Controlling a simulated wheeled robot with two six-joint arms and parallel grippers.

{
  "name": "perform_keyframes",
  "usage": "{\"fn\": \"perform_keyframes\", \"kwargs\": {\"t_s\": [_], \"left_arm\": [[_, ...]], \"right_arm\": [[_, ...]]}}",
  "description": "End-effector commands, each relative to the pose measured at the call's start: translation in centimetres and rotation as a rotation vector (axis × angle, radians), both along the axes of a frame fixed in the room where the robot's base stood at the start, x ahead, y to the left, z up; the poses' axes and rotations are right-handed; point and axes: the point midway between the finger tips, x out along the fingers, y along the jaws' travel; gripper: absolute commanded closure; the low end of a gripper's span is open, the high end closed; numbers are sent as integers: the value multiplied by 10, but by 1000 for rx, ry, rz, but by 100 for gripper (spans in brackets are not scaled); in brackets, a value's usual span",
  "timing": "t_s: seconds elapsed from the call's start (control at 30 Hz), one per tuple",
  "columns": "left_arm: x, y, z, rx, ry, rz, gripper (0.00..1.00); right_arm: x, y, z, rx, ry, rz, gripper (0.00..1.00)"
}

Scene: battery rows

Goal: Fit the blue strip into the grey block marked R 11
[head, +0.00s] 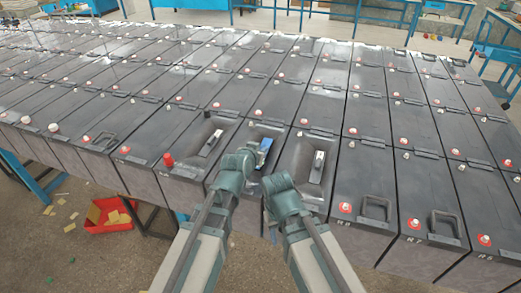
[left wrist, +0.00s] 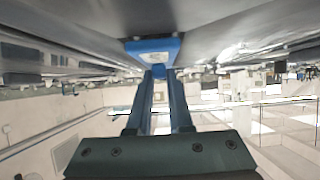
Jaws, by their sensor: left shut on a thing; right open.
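The blue strip (head: 264,147) shows in the head view at the recess of a grey block (head: 255,133) in the front row. I cannot read an R 11 mark on this block. My left gripper (head: 246,158) is shut on the strip. The left wrist view shows the blue strip (left wrist: 153,47) at the far end of the two fingers (left wrist: 165,78), close to a dark surface. Whether it is fully seated cannot be told. My right gripper (head: 278,182) is open and empty, beside the left one, its fingertips mostly hidden.
The blocks on each side have similar recesses, with a grey strip (head: 211,143) on the left and a pale strip (head: 318,167) on the right. Red terminal caps (head: 168,159) stick up nearby. A red tray (head: 108,215) lies on the floor at lower left.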

Motion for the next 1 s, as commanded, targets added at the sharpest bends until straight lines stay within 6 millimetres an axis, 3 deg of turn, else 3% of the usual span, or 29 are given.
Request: {"fn": "perform_keyframes", "kwargs": {"t_s": [1.0], "left_arm": [[0,0,-5,0,0,0,100]], "right_arm": [[0,0,-5,0,0,0,50]]}}
